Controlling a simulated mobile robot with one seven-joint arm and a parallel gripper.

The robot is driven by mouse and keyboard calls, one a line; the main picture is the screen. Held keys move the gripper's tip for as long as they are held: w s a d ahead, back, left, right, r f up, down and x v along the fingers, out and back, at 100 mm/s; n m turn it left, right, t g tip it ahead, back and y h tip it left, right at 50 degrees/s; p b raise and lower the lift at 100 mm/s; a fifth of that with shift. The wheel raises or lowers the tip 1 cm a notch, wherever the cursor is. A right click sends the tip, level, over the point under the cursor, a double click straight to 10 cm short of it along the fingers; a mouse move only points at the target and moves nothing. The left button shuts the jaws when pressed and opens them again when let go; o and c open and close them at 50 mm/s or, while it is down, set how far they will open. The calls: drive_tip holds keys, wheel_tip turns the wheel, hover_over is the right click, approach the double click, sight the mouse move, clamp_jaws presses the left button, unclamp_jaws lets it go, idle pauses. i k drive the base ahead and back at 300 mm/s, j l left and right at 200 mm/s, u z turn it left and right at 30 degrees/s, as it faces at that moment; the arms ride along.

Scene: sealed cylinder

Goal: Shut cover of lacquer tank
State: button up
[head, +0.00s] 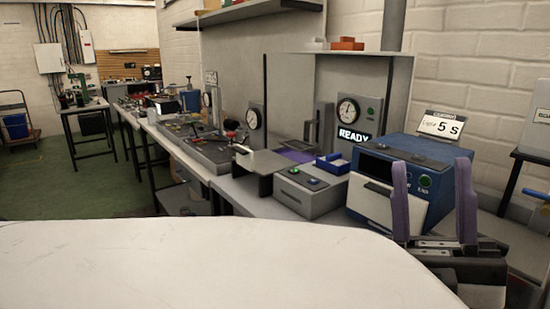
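I cannot tell for certain which thing is the lacquer tank, and I cannot make out its cover. A blue box-shaped machine (394,167) with a pale front panel and a green button stands on the bench at the right, with a sign (441,126) on top. My gripper (432,165) is at the lower right, its two purple-grey fingers upright and spread well apart. In the picture the fingers overlap the machine's right part and hide some of it. Nothing shows between them except the machine behind.
A grey box with buttons (309,190), a small blue tray (333,164) and a raised grey plate (262,162) stand on the bench left of the machine. A lit READY display (355,136) and a dial (348,108) are behind.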

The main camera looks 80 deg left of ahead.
sight(261, 154)
drive_tip(key=u, duration=2.65)
drive_tip(key=i+l+u, duration=0.1)
drive_tip(key=l+u, duration=0.5)
drive_tip(key=i+l, duration=0.1)
drive_tip(key=l, duration=0.3)
drive_tip(key=i+l, duration=0.1)
drive_tip(key=l, duration=0.35)
